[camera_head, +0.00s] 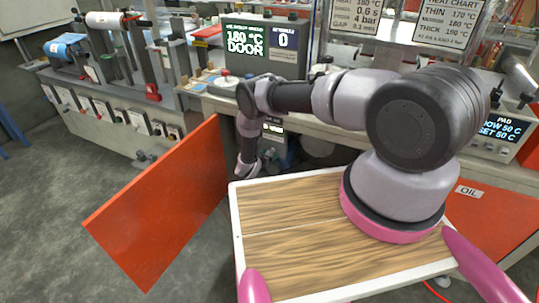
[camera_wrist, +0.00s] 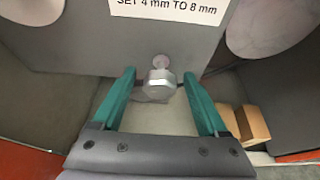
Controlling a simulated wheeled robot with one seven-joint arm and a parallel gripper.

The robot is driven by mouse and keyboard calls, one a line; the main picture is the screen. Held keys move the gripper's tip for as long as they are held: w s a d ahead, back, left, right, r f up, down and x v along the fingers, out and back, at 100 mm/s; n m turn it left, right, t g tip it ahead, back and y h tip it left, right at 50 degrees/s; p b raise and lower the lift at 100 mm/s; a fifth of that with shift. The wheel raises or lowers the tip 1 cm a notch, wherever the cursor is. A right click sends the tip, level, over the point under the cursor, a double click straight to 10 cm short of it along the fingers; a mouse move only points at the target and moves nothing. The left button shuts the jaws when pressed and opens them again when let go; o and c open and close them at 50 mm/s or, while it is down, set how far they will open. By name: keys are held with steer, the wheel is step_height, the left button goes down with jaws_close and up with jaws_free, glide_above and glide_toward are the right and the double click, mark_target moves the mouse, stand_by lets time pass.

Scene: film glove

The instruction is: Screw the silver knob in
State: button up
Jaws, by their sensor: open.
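The silver knob (camera_wrist: 160,82) shows in the wrist view as a faceted metal head on a short shaft, in front of a grey panel (camera_wrist: 85,35). A small pinkish round piece lies just above it. A white label (camera_wrist: 170,8) on the panel reads "SET 4 mm TO 8 mm". My gripper (camera_wrist: 159,76) is open, with one green finger on each side of the knob and a visible gap on both sides. In the head view my gripper (camera_head: 246,168) is low beside the bench front; the knob cannot be made out there.
An open orange door panel (camera_head: 165,205) stands left of my gripper. A display box (camera_head: 262,45) reading "180 °C DOOR" sits on the bench above. In the wrist view, brown blocks (camera_wrist: 252,122) lie at right, and a round grey part (camera_wrist: 265,25) is at upper right.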

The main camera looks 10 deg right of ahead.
steer(key=shift+w+d, duration=0.1)
jaws_close()
stand_by(0.3)
steer(key=m+t+y, duration=0.1)
steer(key=m, duration=0.2)
steer(key=shift+t+y, duration=0.3)
steer(key=shift+t, duration=0.1)
steer(key=m+t+y, duration=0.1)
steer(key=m, duration=0.2)
steer(key=shift+f+t, duration=0.1)
steer(key=shift+t, duration=0.2)
steer(key=m+t+y, duration=0.1)
steer(key=m+t, duration=0.1)
steer(key=m, duration=0.2)
steer(key=shift+d+f+m, duration=0.1)
steer(key=shift+d+m, duration=0.05)
steer(key=shift+m, duration=0.15)
steer(key=shift+m+t, duration=0.6)
steer(key=shift+m, duration=0.8)
